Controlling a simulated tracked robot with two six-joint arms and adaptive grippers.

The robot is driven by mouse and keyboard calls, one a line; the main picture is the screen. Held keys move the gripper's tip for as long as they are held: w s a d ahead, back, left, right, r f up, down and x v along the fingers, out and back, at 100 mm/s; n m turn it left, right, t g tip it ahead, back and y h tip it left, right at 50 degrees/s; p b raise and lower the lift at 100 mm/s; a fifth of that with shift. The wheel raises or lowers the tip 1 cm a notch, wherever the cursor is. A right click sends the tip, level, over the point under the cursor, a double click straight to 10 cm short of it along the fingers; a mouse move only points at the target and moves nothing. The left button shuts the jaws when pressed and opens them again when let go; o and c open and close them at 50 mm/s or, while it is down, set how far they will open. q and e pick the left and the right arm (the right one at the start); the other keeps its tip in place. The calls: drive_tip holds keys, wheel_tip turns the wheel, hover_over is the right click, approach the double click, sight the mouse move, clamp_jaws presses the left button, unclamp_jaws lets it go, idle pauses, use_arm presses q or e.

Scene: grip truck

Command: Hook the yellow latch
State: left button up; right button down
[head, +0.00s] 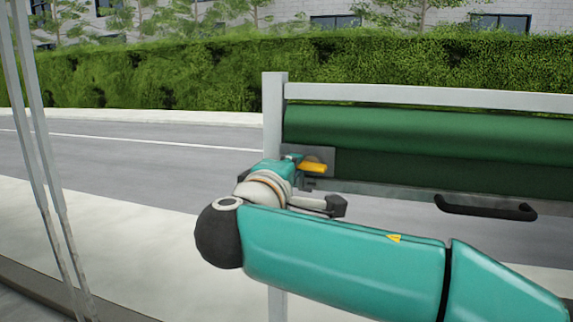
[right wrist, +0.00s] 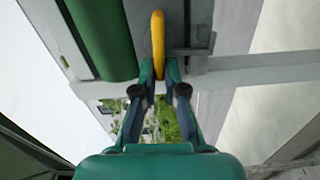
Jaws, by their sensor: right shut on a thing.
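The yellow latch (head: 314,167) sits at a grey plate by the left post of the green-panelled gate, partly hidden by my right gripper (head: 303,176) in the head view. In the right wrist view the latch (right wrist: 158,40) is a curved yellow bar that runs down between the fingertips of my right gripper (right wrist: 158,82). The fingers press on its lower end from both sides, so the gripper is shut on it. My left gripper is not in view.
The gate has a grey post (head: 274,115), a top rail (head: 420,96), a green panel (head: 430,130) and a black handle (head: 486,207). Thin grey poles (head: 40,150) stand at the far left. Open road (head: 120,150) and a hedge (head: 180,72) lie behind.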

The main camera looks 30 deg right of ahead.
drive_tip(key=shift+d+n, duration=0.1)
drive_tip(key=shift+n, duration=0.4)
drive_tip(key=c, duration=1.6)
unclamp_jaws()
drive_tip(key=shift+c, duration=0.2)
drive_tip(key=o, duration=0.4)
drive_tip(key=shift+w+d+f, duration=0.15)
drive_tip(key=shift+a, duration=0.25)
